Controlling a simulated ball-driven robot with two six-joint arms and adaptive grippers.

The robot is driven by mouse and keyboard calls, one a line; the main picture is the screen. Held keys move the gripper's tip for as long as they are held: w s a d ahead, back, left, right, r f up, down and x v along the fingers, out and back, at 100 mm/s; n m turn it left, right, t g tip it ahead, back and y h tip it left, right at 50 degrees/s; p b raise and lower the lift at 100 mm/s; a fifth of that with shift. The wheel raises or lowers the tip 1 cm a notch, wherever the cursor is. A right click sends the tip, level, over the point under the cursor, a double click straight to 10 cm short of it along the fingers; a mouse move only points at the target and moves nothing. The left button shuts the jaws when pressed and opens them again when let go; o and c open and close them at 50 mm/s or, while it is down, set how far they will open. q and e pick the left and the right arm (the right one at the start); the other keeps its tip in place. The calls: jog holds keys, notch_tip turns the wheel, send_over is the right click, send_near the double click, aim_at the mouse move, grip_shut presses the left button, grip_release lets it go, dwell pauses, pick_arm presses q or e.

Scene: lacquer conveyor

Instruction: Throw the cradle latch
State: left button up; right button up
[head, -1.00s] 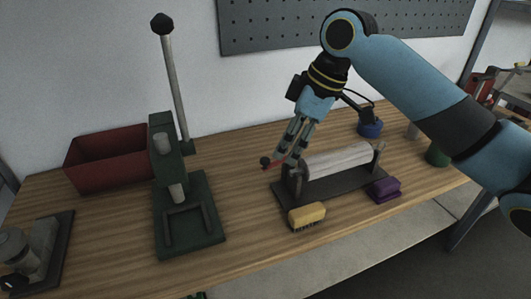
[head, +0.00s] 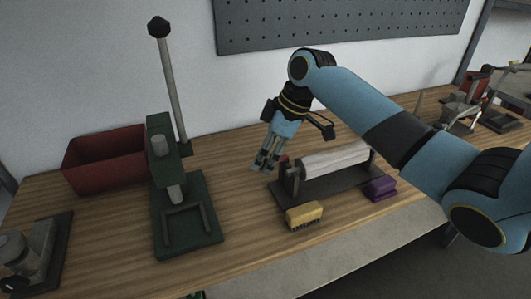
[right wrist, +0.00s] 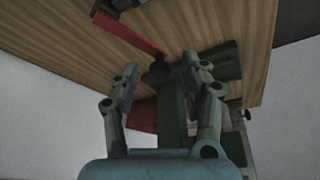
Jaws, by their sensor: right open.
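The cradle (head: 335,190) is a dark base with upright ends, holding a pale grey roller (head: 335,158) lying across it. Its red latch lever shows as a small patch (head: 283,160) at the cradle's left end, with the rest hidden behind my fingers. In the right wrist view the red lever (right wrist: 130,34) runs from a dark mount toward a dark knob (right wrist: 157,72) between the fingertips. My right gripper (head: 264,168) is open at the lever's free end, a finger on each side; contact cannot be told. My left gripper is not in view.
A yellow brush (head: 305,216) and a purple block (head: 380,189) lie in front of the cradle. A green press (head: 185,210) with a tall handle stands left, with a red bin (head: 105,160) behind it. Bare wooden bench lies between press and cradle.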

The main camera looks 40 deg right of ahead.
grip_shut()
dwell(0.3)
dwell(0.3)
